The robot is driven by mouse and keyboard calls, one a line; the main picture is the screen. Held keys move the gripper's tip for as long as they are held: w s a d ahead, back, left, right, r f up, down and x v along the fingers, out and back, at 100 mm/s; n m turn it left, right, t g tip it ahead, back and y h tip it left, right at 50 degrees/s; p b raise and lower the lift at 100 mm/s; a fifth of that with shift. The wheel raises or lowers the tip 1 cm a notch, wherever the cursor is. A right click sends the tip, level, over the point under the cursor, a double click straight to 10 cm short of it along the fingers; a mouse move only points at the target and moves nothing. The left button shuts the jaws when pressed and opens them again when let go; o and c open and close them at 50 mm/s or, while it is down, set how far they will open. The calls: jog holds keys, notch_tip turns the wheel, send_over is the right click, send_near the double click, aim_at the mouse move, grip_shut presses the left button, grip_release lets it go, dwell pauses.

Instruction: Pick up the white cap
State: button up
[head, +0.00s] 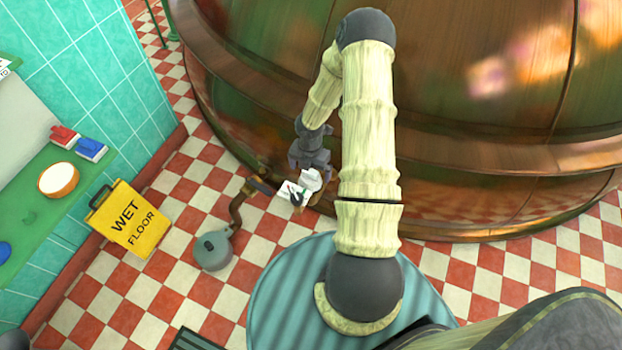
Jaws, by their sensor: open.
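A small white thing that looks like the white cap (311,180) shows beside the base of the copper kettle, right below my gripper (311,171). My gripper points down and is open, with its fingers close around or just above the cap. At this size I cannot tell whether they touch it. The cap's upper part is partly hidden by the gripper.
A white piece with red and dark marks (289,194) is just left of the cap. The copper kettle (440,190) fills the right. A bent pipe (237,207) leads to a grey round drain-like piece (212,251). A yellow wet-floor sign (130,220) stands left.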

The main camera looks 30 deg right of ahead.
aim_at(310, 177)
jog(key=shift+a, duration=0.1)
jog(key=f, duration=0.2)
jog(key=f+b, duration=0.1)
jog(key=f, duration=0.2)
jog(key=shift+w+d+f, duration=0.1)
jog(key=shift+w+d, duration=0.05)
jog(key=shift+d, duration=0.05)
dwell(0.4)
jog(key=c, duration=1)
